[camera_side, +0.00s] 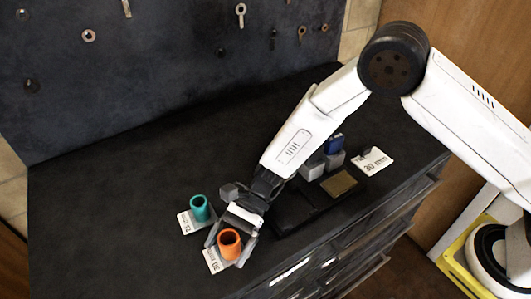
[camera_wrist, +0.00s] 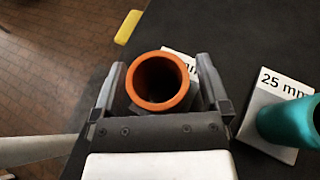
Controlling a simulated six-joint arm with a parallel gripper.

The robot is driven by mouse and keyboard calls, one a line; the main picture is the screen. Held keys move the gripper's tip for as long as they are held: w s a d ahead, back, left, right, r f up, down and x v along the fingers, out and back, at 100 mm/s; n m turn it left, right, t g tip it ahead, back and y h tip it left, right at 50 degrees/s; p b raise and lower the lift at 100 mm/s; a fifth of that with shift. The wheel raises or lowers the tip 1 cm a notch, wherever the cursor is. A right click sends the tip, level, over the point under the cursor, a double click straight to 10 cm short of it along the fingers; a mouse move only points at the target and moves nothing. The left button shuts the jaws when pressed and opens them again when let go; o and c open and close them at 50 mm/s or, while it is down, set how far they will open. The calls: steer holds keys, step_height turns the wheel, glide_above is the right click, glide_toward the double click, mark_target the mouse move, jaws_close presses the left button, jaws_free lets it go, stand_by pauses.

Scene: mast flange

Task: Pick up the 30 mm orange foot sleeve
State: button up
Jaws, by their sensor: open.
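The orange foot sleeve (camera_side: 229,244) stands upright on a white label card (camera_side: 213,262) near the front of the dark bench. In the wrist view the orange sleeve (camera_wrist: 158,80) shows its open top ring, with its lower part hidden. My gripper (camera_side: 231,243) is open, with one finger on each side of the sleeve. In the wrist view my gripper (camera_wrist: 160,88) has its fingers left and right of the sleeve, with a small gap showing on each side.
A teal sleeve (camera_side: 200,208) stands close by on a card marked 25 mm (camera_wrist: 285,87). Grey blocks with a blue piece (camera_side: 334,144) and a 30 mm card (camera_side: 373,161) are farther back right. The bench's left side is clear.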

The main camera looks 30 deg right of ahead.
jaws_close()
stand_by(0.3)
steer(key=shift+r, duration=0.15)
steer(key=shift+r, duration=0.85)
steer(key=s+d+r, duration=0.8)
steer(key=s+r, duration=0.3)
steer(key=shift+d, duration=0.35)
